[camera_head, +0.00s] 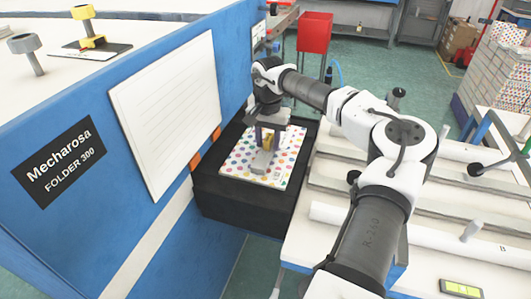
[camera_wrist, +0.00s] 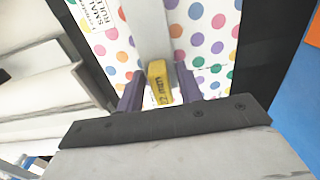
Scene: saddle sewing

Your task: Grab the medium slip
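A slip with a yellow block (camera_wrist: 159,82) on a pale grey flat strip (camera_wrist: 152,30) lies on polka-dot paper. The block carries dark print that I cannot read surely, so I cannot tell whether it is the medium slip. In the head view the grey strip (camera_head: 263,162) shows below my gripper (camera_head: 267,138). My gripper's two purple fingers (camera_wrist: 160,75) stand on either side of the yellow block, close to it. Slim gaps seem to show between fingers and block, so my gripper looks open around it. The block's underside is hidden.
The polka-dot paper (camera_head: 236,165) lies in a black tray (camera_head: 240,201) beside the blue folder machine (camera_head: 215,50). A white table with long rails (camera_head: 350,213) is on the right. Printed text shows on the paper (camera_wrist: 97,12). A red bin (camera_head: 314,33) stands behind.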

